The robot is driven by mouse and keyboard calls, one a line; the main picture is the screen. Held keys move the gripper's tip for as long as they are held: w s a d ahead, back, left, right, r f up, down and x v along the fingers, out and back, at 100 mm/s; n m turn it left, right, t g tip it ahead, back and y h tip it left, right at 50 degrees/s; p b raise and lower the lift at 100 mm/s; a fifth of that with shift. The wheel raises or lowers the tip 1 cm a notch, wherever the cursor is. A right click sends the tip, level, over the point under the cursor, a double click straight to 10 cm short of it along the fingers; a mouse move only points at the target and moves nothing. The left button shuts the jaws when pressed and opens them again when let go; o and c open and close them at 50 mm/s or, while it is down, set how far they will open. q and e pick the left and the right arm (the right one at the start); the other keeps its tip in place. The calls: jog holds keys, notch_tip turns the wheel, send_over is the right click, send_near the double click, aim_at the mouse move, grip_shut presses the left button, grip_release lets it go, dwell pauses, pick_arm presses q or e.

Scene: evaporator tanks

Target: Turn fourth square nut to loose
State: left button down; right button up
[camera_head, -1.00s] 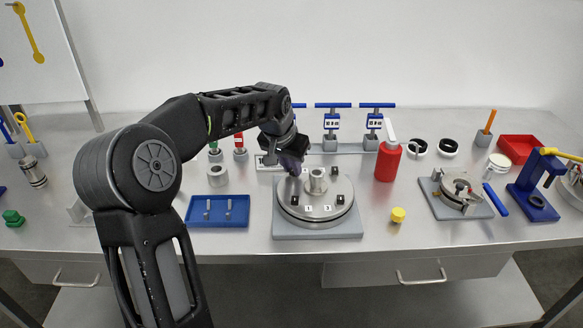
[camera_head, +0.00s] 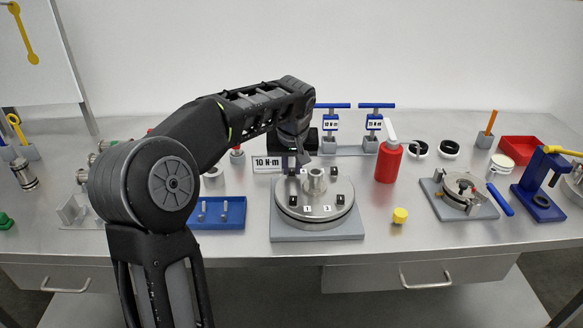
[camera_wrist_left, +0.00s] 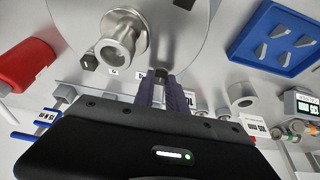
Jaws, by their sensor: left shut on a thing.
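A round steel flange (camera_head: 316,207) with a central hub (camera_head: 315,181) lies on a grey square base. Small black square nuts sit around its rim: front left (camera_head: 293,200), front right (camera_head: 340,199) and back right (camera_head: 333,172). Labels 1 and 3 show at the front. My left gripper (camera_wrist_left: 163,86) reaches down at the flange's back left. Its purple fingers are shut on a dark square nut (camera_wrist_left: 162,73) at the rim, with a partly hidden label beside it. Another nut (camera_wrist_left: 90,62) shows near the hub in the wrist view. My right gripper is out of view.
A 10 N·m plate (camera_head: 267,164) and blue T-handled tools (camera_head: 331,122) stand behind the flange. A red bottle (camera_head: 388,162) and a yellow cap (camera_head: 400,215) are to the right. A blue tray (camera_head: 218,213) lies to the left, partly behind my arm.

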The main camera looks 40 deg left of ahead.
pick_arm(q)
jog(key=c, duration=1.4)
grip_release()
jog(key=shift+o, duration=0.2)
jog(key=v, duration=0.7)
jog(key=shift+r, duration=0.3)
jog(key=shift+s, duration=0.15)
